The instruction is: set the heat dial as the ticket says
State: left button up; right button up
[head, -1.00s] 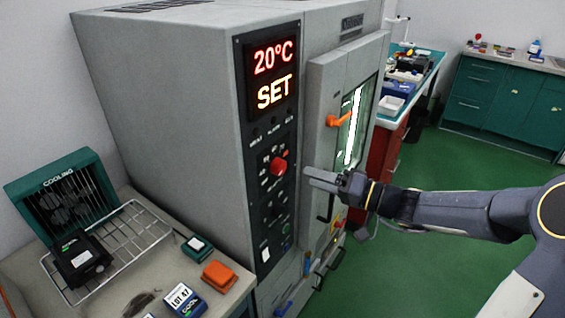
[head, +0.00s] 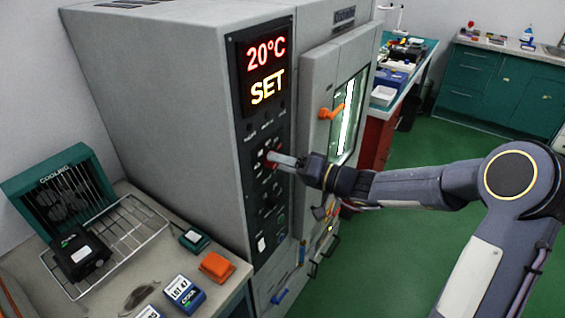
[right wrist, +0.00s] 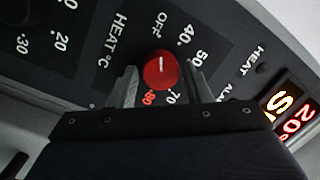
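The red heat dial (right wrist: 161,70) sits on the oven's dark control panel (head: 258,140). In the right wrist view its white pointer line is upright in the picture, toward OFF; 40, 50, 70 and a red 80 are also printed around it. My right gripper (right wrist: 161,84) is open, one finger on each side of the dial, with small gaps seen. In the head view the right gripper (head: 272,158) reaches the panel and partly covers the dial. The display (head: 265,70) reads 20°C and SET. No readable ticket shows. My left gripper is out of view.
A bench at lower left holds a wire rack (head: 130,240) with a black block, a COOLING fan unit (head: 62,190), a green block, an orange block (head: 216,266) and a LOT 47 block (head: 184,292). An orange handle (head: 331,112) sticks out of the oven door, near my right arm.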

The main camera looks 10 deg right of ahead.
jog(key=c, duration=0.6)
jog(key=shift+s+a+f+m+t+h+b, duration=0.1)
jog(key=shift+m+t+h+b, duration=0.3)
jog(key=shift+m+b, duration=2.7)
jog(key=shift+s+a+f+m+t+h+b, duration=0.15)
jog(key=shift+m+t+b, duration=0.45)
jog(key=shift+m, duration=4.95)
jog(key=shift+d+r+m+t+h+b, duration=0.2)
jog(key=shift+m+t+b, duration=1)
jog(key=shift+m, duration=3.15)
jog(key=shift+a+f+g+b, duration=0.15)
jog(key=shift+g+b, duration=0.25)
jog(key=shift+g, duration=0.1)
jog(key=o, duration=1)
